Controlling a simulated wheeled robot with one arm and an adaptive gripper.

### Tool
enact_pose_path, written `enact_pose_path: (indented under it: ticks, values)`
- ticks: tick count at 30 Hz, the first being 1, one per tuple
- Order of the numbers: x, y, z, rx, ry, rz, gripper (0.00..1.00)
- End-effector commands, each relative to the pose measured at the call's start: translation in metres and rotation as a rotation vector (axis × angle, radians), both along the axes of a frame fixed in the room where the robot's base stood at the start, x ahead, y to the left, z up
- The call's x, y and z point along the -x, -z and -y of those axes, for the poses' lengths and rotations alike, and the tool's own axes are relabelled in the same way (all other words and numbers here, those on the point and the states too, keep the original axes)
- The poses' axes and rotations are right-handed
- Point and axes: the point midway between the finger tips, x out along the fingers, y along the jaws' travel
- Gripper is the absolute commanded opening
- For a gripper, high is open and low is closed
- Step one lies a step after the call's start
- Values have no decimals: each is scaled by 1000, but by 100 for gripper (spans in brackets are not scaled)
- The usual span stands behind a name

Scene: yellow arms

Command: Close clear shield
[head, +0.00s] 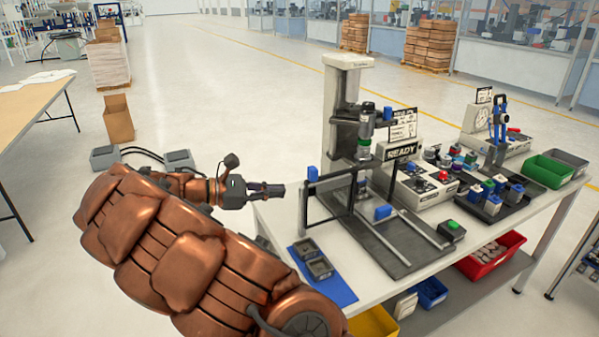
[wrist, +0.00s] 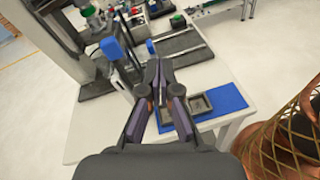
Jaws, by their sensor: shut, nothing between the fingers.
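The clear shield (head: 329,178) shows as a dark-edged frame on the near left side of the press station. A blue grip (head: 312,173) tops its left end. In the wrist view a blue grip (wrist: 111,48) sits up and left of my fingertips, on a dark upright. The clear panel itself is hard to make out. My gripper (head: 281,190) is shut and empty, just left of the shield frame and apart from it in the head view. My closed fingers also show in the wrist view (wrist: 157,68). The press (head: 343,105) stands behind the shield, with a blue block (head: 383,212) below it.
A blue mat (head: 340,290) with two dark trays lies at the near left table corner. A READY sign box (head: 402,152), a button box (head: 451,230) and a parts tray (head: 508,208) stand to the right. Open floor lies left of the table.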

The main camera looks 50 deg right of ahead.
Motion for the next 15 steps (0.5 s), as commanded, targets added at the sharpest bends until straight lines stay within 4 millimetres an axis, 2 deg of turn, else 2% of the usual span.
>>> enact_pose_path:
  ticks: [1, 6, 10, 15]
  values:
    - [-16, 3, 0, 16, -28, -51, 0]
    - [-55, 12, -4, 57, -106, -186, 0]
    - [-74, 19, -8, 74, -143, -249, 0]
    - [-82, 22, -9, 83, -161, -285, 0]
